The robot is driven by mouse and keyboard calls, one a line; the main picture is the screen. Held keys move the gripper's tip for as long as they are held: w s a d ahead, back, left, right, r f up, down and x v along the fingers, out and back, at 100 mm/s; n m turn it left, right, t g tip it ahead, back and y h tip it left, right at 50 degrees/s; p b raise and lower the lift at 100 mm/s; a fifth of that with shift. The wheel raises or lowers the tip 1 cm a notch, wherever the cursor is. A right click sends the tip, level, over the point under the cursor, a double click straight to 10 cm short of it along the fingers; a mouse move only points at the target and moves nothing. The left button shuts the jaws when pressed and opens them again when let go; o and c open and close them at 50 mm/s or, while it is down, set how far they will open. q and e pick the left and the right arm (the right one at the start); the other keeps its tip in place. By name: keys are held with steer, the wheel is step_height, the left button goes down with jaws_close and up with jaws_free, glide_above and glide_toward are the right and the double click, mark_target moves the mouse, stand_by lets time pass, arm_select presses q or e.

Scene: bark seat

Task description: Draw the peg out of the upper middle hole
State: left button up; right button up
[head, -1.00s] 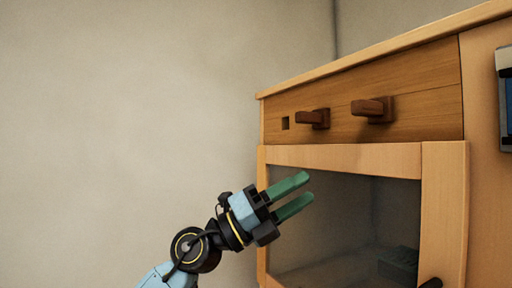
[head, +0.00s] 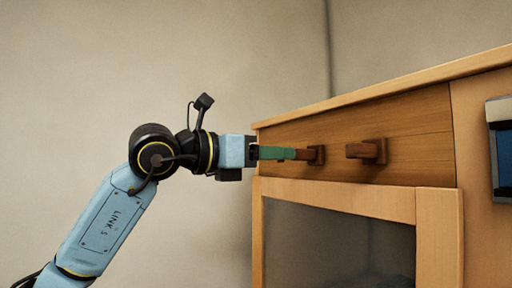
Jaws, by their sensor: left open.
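A dark brown wooden peg (head: 316,155) sticks out of the upper middle hole in the cabinet's front panel (head: 420,120). A second brown peg (head: 367,151) sits in the hole to its right. My left gripper (head: 293,154) is level with the middle peg, its green fingers pointing right along the panel. The fingertips overlap the peg's outer end in the picture. The fingers line up one behind the other, so I cannot tell whether they touch the peg. The left gripper is open. The hole left of the middle peg is hidden behind the gripper. My right gripper is not in view.
A light wood frame (head: 350,195) with a dark glass pane (head: 340,240) lies below the panel. The cabinet's top edge (head: 400,85) overhangs above. A blue and grey object (head: 500,138) is on the cabinet's right side. The left is open room before a plain wall.

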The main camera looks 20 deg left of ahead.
mark_target(302, 155)
arm_select(q)
steer(key=shift+p+x, duration=1.15)
steer(key=shift+x, duration=2.55)
steer(key=c, duration=0.9)
steer(key=shift+o, duration=0.2)
steer(key=b+v, duration=0.5)
steer(key=v, duration=0.5)
steer(key=shift+s+a, duration=0.15)
